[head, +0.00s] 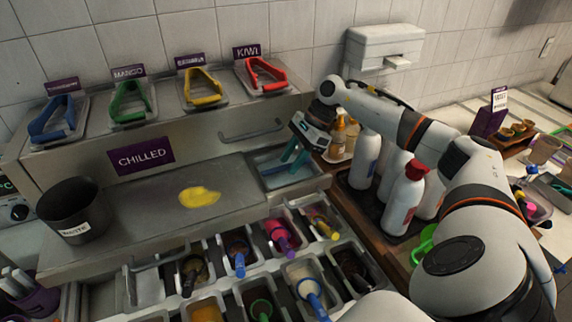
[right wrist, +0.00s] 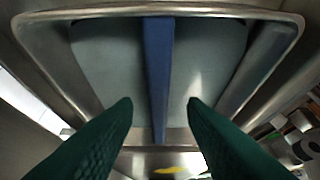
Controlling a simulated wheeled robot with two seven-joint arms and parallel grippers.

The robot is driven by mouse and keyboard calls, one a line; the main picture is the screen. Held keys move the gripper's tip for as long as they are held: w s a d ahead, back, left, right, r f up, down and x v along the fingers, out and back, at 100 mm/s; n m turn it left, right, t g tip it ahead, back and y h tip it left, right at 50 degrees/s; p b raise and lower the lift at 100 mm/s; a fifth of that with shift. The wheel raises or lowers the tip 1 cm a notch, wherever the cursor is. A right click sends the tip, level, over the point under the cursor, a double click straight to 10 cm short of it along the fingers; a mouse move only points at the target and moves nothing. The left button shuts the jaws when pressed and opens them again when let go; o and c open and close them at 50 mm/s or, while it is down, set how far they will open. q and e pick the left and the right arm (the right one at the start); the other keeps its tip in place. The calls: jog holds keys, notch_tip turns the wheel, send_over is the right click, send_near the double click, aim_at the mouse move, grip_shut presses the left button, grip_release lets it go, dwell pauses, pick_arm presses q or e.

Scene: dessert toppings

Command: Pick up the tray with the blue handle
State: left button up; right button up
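In the right wrist view a metal tray (right wrist: 285,75) with a blue handle (right wrist: 158,50) across its middle fills most of the picture. My right gripper (right wrist: 160,104) is open, its two green fingertips on either side of the handle with a gap to each. In the head view this gripper (head: 291,156) points down at the metal tray (head: 270,181) at the right end of the steel counter. The gripper partly covers the tray there, and its handle is hard to make out. My left gripper is out of view.
A yellow spill (head: 199,196) lies on the steel counter (head: 140,212). A black waste bin (head: 72,212) stands left. White bottles (head: 403,200) stand right; topping tubs (head: 205,312) are in front.

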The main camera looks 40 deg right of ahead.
jog(key=shift+x, duration=0.8)
grip_shut()
jog(key=shift+r, duration=0.1)
